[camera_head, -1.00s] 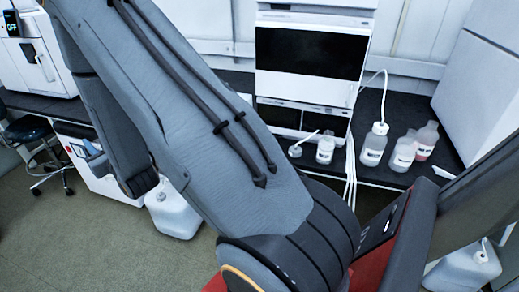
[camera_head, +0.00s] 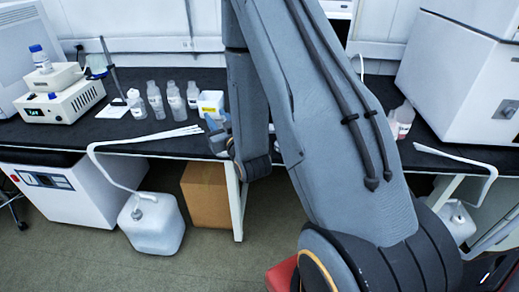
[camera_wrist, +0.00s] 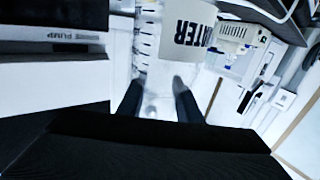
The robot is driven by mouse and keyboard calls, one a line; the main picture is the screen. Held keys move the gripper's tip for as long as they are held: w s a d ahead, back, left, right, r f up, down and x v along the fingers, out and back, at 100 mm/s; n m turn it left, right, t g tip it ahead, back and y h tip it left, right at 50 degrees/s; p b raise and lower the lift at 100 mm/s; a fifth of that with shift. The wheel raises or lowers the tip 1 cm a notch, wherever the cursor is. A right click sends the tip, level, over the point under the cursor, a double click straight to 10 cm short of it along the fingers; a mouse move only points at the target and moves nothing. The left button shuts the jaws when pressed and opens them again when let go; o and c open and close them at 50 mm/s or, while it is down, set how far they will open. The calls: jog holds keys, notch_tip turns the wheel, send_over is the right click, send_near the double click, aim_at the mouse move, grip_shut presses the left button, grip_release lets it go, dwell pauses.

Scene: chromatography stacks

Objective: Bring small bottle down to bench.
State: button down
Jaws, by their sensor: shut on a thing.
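My gripper (camera_wrist: 157,104) is at the lower middle of the wrist view, its two dark fingers closed on a pale, translucent thing (camera_wrist: 157,108), which looks like the small bottle. Its outline is blurred and its lower part is hidden by the dark gripper body. In the head view my arm crosses the middle, and I cannot make out the held thing there. The black bench (camera_head: 60,141) runs across the head view behind my arm.
A blue-capped bottle (camera_head: 40,62) sits on white devices (camera_head: 60,105) farther left. A carboy (camera_head: 152,228) and cardboard box (camera_head: 205,195) are below. Bare bench shows near the front left.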

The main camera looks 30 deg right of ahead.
jog(key=s+d+f+b, duration=0.2)
jog(key=s+d+f, duration=0.1)
jog(key=s, duration=0.4)
jog(key=w+d+b, duration=1.1)
jog(key=w, duration=0.4)
notch_tip(320, 180, down, 6)
jog(key=shift+w+d+p, duration=0.15)
jog(key=shift+w+p, duration=0.15)
jog(key=shift+w, duration=0.05)
jog(key=shift+f, duration=0.25)
jog(key=c, duration=1.3)
grip_release()
